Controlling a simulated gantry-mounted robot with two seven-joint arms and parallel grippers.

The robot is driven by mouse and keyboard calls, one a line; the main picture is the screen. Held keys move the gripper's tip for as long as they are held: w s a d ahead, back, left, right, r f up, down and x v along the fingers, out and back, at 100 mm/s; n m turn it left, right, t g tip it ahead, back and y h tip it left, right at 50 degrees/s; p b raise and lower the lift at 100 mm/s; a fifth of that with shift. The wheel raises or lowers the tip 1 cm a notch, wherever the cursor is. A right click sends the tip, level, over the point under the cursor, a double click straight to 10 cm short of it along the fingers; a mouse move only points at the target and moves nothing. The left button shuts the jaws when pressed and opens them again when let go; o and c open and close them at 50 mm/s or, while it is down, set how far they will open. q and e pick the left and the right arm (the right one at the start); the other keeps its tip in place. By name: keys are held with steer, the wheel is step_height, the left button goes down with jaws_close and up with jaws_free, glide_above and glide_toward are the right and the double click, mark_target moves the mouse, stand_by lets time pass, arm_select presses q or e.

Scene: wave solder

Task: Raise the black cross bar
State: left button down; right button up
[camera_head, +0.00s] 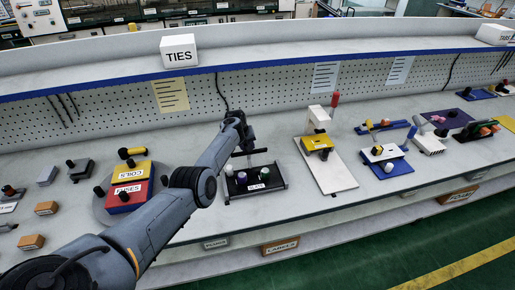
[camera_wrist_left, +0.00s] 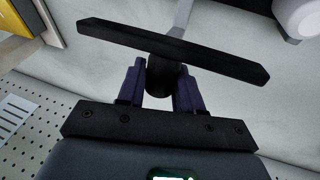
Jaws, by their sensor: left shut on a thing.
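The black cross bar (camera_wrist_left: 205,52) runs slantwise across the upper part of the left wrist view. My left gripper (camera_wrist_left: 160,82) has its two purple-grey fingers shut on a dark rounded knob at the bar's middle. A grey post shows behind the bar. In the head view my left gripper (camera_head: 246,147) is above the back of a black tray (camera_head: 278,184), and the cross bar (camera_head: 258,152) shows as a thin dark line there. The tray holds a few small round-topped pieces and a white label. My right gripper is not in view.
A turntable with yellow (camera_head: 140,172) and red (camera_head: 128,196) bins stands left of the tray, partly behind my left arm. A white stand with a yellow block (camera_head: 318,143) is to the right. A pegboard wall and blue-edged shelf rise behind.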

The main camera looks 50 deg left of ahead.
arm_select(q)
steer(key=shift+f, duration=0.2)
steer(key=c, duration=0.9)
jaws_free()
steer(key=shift+o, duration=0.2)
steer(key=shift+r, duration=0.1)
steer(key=shift+r+p, duration=0.4)
steer(key=shift+r, duration=0.05)
steer(key=p+v, duration=0.3)
steer(key=v, duration=0.7)
steer(key=shift+p, duration=0.4)
steer(key=shift+s, duration=0.1)
